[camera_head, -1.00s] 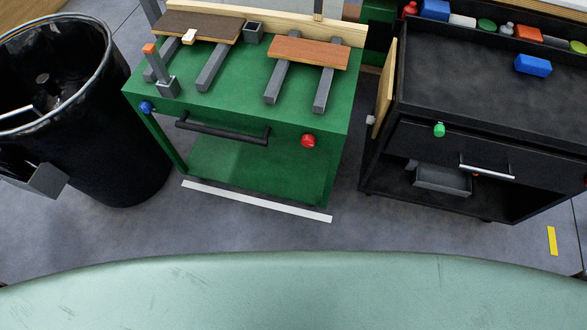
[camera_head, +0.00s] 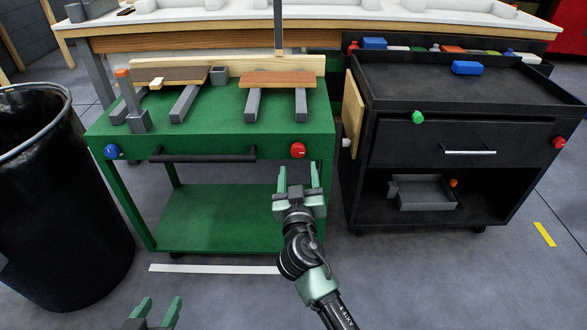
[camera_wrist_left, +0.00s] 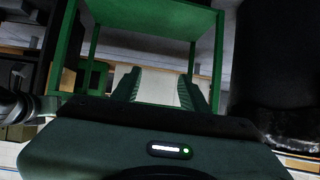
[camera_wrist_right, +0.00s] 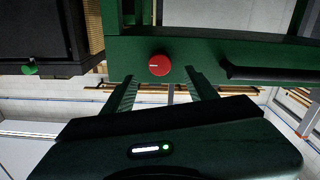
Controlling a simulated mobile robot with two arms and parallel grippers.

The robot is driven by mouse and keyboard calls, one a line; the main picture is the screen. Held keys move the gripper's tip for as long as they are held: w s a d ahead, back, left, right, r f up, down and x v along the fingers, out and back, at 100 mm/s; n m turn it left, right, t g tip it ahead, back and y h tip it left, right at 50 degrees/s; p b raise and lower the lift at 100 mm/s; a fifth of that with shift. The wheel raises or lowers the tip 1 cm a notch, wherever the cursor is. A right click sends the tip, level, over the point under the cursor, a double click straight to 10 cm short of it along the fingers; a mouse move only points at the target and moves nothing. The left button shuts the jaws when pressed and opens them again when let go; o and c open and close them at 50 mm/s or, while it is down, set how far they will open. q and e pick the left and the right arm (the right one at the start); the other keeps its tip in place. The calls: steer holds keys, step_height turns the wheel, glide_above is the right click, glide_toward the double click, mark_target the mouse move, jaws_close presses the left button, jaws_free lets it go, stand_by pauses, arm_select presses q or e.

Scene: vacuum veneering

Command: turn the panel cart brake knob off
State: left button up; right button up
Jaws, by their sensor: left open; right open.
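The green panel cart (camera_head: 210,215) stands ahead with a red knob (camera_head: 297,150) at its front right and a blue knob (camera_head: 111,152) at its front left. I cannot tell from a label which is the brake knob. My right gripper (camera_head: 299,178) is open and empty, just below and in front of the red knob. In the right wrist view the red knob (camera_wrist_right: 159,65) sits between and beyond the open fingertips (camera_wrist_right: 160,78), apart from them. My left gripper (camera_head: 156,308) is open and low at the bottom edge, away from the cart. The left wrist view shows its fingers (camera_wrist_left: 158,78) empty.
A black handle (camera_head: 203,155) runs between the knobs. Panels (camera_head: 277,79) lie on grey bars on the cart top. A black cart (camera_head: 445,130) with green and red knobs stands right. A black bin (camera_head: 60,220) stands left. Floor before the carts is clear.

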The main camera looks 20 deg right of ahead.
mark_target(298, 154)
steer(key=x, duration=0.5)
steer(key=shift+w+d, duration=0.15)
steer(key=shift+w, duration=0.1)
steer(key=shift+w+d+f, duration=0.1)
steer(key=shift+w+d, duration=0.05)
steer(key=shift+w, duration=0.45)
arm_select(q)
steer(key=shift+w+d+r+t, duration=0.35)
steer(key=shift+w+r+t, duration=0.25)
steer(key=shift+w+r, duration=0.2)
steer(key=shift+s, duration=0.1)
arm_select(e)
jaws_close()
